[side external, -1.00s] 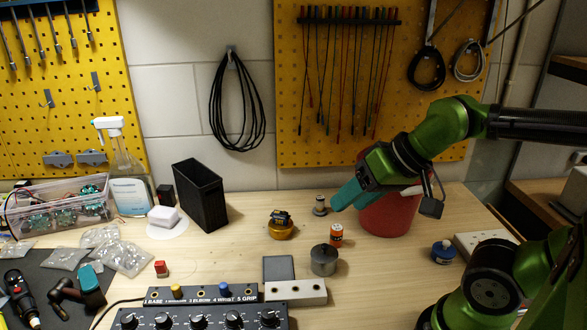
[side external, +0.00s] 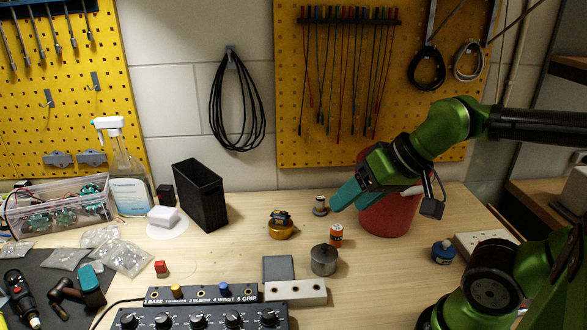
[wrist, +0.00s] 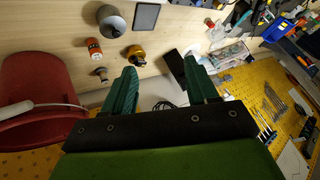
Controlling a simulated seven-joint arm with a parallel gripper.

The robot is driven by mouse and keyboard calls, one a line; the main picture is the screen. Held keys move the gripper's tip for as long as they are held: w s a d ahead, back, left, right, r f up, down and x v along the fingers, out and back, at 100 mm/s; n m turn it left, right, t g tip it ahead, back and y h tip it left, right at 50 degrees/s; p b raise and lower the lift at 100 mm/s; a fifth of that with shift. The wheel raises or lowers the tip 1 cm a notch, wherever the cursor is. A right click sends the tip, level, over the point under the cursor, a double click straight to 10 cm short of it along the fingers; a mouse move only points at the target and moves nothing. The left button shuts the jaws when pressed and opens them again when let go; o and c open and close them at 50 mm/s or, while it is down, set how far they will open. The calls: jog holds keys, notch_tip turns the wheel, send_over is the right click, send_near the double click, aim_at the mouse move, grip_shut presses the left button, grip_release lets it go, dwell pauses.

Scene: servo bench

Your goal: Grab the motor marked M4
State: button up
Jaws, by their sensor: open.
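Several motor-like parts stand on the bench, and I cannot read an M4 mark on any of them. They are a gold round base with a dark servo on top (side external: 281,225), an orange cylinder (side external: 336,236), a small dark and silver cylinder (side external: 320,205), a grey cylinder (side external: 324,260) and a blue round one (side external: 443,251). My gripper (side external: 335,205) is open and empty, above the bench by the small cylinder. In the wrist view, my gripper (wrist: 160,65) shows its teal fingers apart. The gold part (wrist: 135,54), orange cylinder (wrist: 93,48) and small cylinder (wrist: 100,73) lie beyond and left of them.
A red bucket (side external: 387,210) stands right behind my gripper. A black bin (side external: 200,195) stands at the back left of the parts. A dark square plate (side external: 278,267) and a control box with knobs (side external: 195,318) lie in front. Bare wood is clear left of the gold part.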

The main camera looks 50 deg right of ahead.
jog(key=m+g+h, duration=0.1)
jog(key=g+h, duration=0.1)
jog(key=g, duration=0.5)
send_over(320, 197)
notch_tip(320, 197, down, 7)
jog(key=f, duration=1)
jog(key=shift+s+a+f, duration=0.1)
jog(key=shift+s+f, duration=0.1)
jog(key=shift+f, duration=0.15)
jog(key=shift+w+f, duration=0.15)
jog(key=shift+f, duration=2.75)
grip_shut()
